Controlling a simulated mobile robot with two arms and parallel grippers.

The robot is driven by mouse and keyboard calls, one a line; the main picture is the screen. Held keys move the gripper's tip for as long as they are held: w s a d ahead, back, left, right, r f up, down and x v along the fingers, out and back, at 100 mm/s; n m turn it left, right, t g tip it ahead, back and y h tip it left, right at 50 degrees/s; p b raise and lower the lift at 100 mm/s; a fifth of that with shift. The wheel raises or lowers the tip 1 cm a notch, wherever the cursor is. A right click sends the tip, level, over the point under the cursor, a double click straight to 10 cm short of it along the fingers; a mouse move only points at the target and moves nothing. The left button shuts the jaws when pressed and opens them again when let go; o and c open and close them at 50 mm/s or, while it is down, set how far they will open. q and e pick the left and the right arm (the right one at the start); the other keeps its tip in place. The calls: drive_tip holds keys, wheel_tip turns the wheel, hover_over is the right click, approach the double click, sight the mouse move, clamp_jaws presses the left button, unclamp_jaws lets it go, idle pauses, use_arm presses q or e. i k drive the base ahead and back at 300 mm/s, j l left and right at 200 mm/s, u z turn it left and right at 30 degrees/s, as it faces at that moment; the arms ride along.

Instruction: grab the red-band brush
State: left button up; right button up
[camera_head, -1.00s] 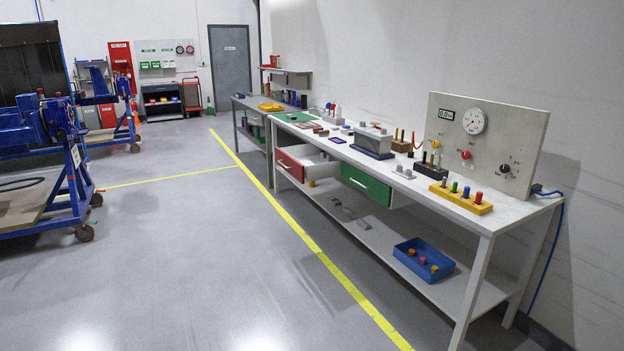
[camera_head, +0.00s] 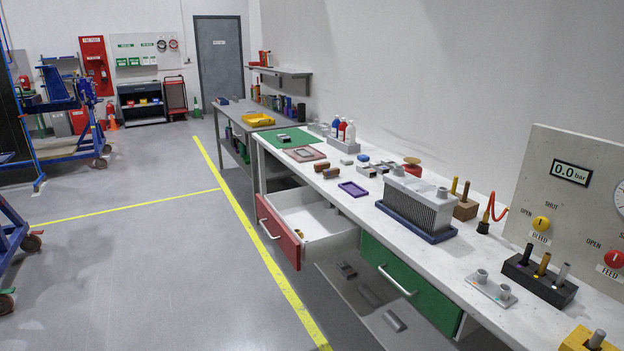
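Two small brown, brush-like blocks lie on the white workbench (camera_head: 345,205): one (camera_head: 321,166) and, just right of it, another (camera_head: 332,172). They are too small to tell whether either has a red band. Neither of my grippers is in view.
A red-front drawer (camera_head: 279,231) stands open out of the bench; the green drawer (camera_head: 405,290) is shut. A finned block (camera_head: 417,207), purple tray (camera_head: 353,188), black peg holder (camera_head: 540,279) and gauge panel (camera_head: 560,190) occupy the bench.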

sight(320, 166)
drive_tip(key=i+z, duration=0.1)
drive_tip(key=i, duration=0.9)
drive_tip(key=i+j+u, duration=0.75)
drive_tip(key=i+u, duration=0.5)
drive_tip(key=i, duration=0.9)
drive_tip(key=i+j+z, duration=0.1)
drive_tip(key=i+z, duration=0.25)
drive_tip(key=i+j+z, duration=0.2)
drive_tip(key=i+z, duration=0.15)
drive_tip(key=i+j+z, duration=0.4)
drive_tip(key=i+l, duration=0.1)
